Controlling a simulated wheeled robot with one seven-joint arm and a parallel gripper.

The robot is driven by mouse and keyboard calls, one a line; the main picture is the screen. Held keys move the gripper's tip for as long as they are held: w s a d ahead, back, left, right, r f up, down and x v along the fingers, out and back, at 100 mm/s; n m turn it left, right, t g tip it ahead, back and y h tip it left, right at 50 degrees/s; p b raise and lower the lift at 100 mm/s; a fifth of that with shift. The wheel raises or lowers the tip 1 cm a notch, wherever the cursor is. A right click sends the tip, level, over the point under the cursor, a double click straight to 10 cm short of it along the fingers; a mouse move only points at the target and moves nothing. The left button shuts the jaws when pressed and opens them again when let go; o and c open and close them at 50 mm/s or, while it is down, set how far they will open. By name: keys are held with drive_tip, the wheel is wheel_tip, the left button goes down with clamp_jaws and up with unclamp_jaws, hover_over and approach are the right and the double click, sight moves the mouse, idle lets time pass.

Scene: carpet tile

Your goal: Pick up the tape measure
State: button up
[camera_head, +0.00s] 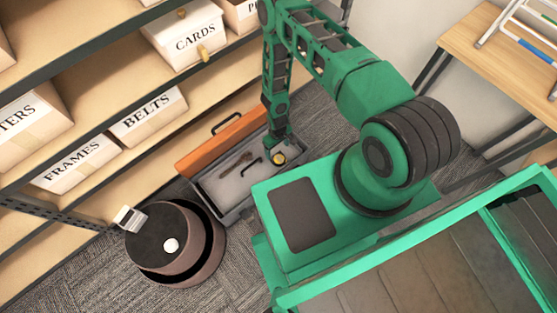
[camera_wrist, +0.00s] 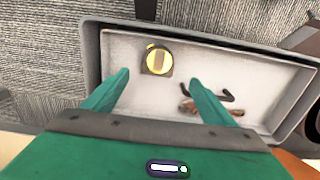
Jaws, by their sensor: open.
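The tape measure (camera_wrist: 158,60) is a small yellow and dark rounded case lying in a grey open toolbox tray (camera_wrist: 92,50). In the head view the tape measure (camera_head: 278,158) shows at the tray's right end, just below the end of my arm. In the wrist view my gripper (camera_wrist: 160,80) is open, with its two green fingers spread to the left and right. The tape measure lies between and slightly beyond the fingertips, and nothing is held. The height between fingertips and tape measure is hard to judge.
A dark hex key (camera_wrist: 220,92) and a brown wrench (camera_wrist: 190,106) lie in the same tray, near the right finger. The toolbox's orange lid (camera_head: 222,140) stands open along the shelf side. A round brown stool-like object (camera_head: 170,240) stands left of the toolbox on grey carpet.

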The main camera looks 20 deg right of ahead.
sight(278, 157)
drive_tip(key=shift+w+d+f, duration=0.1)
drive_tip(key=shift+f, duration=2.25)
drive_tip(key=shift+w+d+f, duration=0.1)
drive_tip(key=shift+f, duration=2.25)
drive_tip(key=shift+c, duration=0.3)
drive_tip(key=c, duration=1.3)
drive_tip(key=shift+r, duration=0.1)
